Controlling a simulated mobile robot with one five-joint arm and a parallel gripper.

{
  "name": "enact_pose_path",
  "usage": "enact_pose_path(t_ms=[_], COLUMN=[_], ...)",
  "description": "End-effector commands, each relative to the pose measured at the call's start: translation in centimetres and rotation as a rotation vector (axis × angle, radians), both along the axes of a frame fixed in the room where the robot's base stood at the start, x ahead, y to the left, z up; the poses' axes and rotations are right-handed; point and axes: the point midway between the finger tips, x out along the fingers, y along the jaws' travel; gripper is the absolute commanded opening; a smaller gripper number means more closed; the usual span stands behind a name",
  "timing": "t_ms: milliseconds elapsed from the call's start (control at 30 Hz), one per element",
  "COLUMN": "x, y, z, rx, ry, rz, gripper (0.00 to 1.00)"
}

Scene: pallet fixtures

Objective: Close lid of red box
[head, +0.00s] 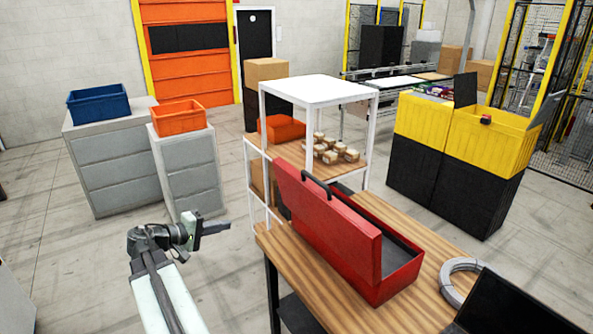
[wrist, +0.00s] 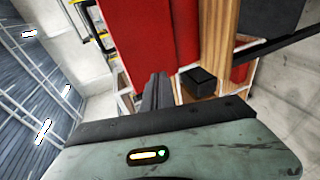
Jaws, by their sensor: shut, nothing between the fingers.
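The red box (head: 399,282) is a long toolbox on the wooden workbench. Its red lid (head: 330,222) stands open, raised upright along the side nearer my arm, with a black handle (head: 316,185) at its edge. The box's dark interior shows behind the lid. My gripper (head: 222,227) is shut and empty, to the left of the bench and apart from the lid. In the wrist view my shut gripper (wrist: 157,90) points toward red surfaces (wrist: 155,35) of the box; I cannot tell there which part is lid and which is body.
The wooden workbench (head: 405,312) also holds a grey coil (head: 460,282) and a black screen-like object (head: 515,305) at right. A white shelf (head: 318,90) with small boxes stands behind the box. Grey cabinets (head: 110,160) stand at left. Open floor lies around my arm.

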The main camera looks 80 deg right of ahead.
Motion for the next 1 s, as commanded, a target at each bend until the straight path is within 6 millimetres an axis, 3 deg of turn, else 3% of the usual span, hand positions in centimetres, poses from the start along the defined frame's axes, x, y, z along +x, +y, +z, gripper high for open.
enact_pose_path(t_ms=[33, 100, 233, 567, 1000], x=[-3.5, -7.3, -10.8, -12.7, -19.4], y=[-2.3, -4.2, -5.7, -7.1, -13.5], z=[2.9, 5.9, 8.7, 9.1, 9.3], rx=[-0.061, -0.133, -0.202, -0.213, -0.212], ry=[0.059, 0.140, 0.227, 0.243, 0.241], rz=[-0.053, -0.108, -0.158, -0.167, -0.167], gripper=[0.00, 0.00, 0.00, 0.00, 0.00])
